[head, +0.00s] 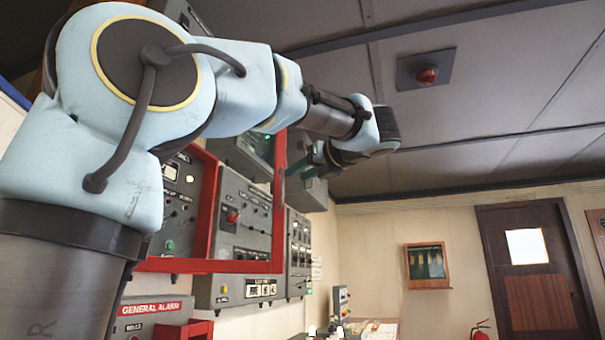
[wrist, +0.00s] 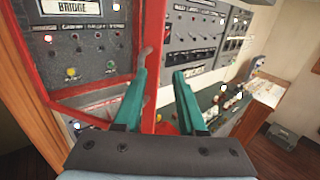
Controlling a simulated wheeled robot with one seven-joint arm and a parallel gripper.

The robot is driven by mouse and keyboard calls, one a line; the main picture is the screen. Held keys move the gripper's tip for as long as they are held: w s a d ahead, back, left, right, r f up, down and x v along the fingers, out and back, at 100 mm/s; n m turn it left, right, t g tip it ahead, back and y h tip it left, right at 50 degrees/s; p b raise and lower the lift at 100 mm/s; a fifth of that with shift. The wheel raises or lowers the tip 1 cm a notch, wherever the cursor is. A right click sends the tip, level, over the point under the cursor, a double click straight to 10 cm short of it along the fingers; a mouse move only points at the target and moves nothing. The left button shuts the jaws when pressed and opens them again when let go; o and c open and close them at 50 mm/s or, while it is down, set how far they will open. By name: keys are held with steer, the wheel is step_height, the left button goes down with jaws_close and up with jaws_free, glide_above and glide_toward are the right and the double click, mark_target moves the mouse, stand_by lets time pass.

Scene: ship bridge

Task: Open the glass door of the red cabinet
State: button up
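The red cabinet (head: 210,266) is on the left wall, with a red frame around grey control panels. Its red frame edge also shows in the wrist view (wrist: 131,40), running down past the fingers. A slim grey handle (wrist: 146,38) stands at this edge, close to the tip of the left finger. My gripper (wrist: 164,74) has two teal fingers spread apart, with a gap between them. In the head view my gripper (head: 296,170) is near the cabinet's upper right edge, partly hidden by my arm. The glass itself is hard to make out, and I cannot tell whether the fingers touch the handle.
More grey panels (head: 299,240) are mounted right of the cabinet. A General Alarm box (head: 150,308) is below it. A console desk (wrist: 265,92) stands further right. A brown door (head: 535,270) is in the far wall. Open space lies before it.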

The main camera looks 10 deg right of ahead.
steer(key=shift+s, duration=0.15)
steer(key=b+v, duration=0.2)
steer(key=v, duration=0.8)
steer(key=shift+s, duration=0.35)
steer(key=shift+d, duration=0.1)
steer(key=shift+c, duration=0.3)
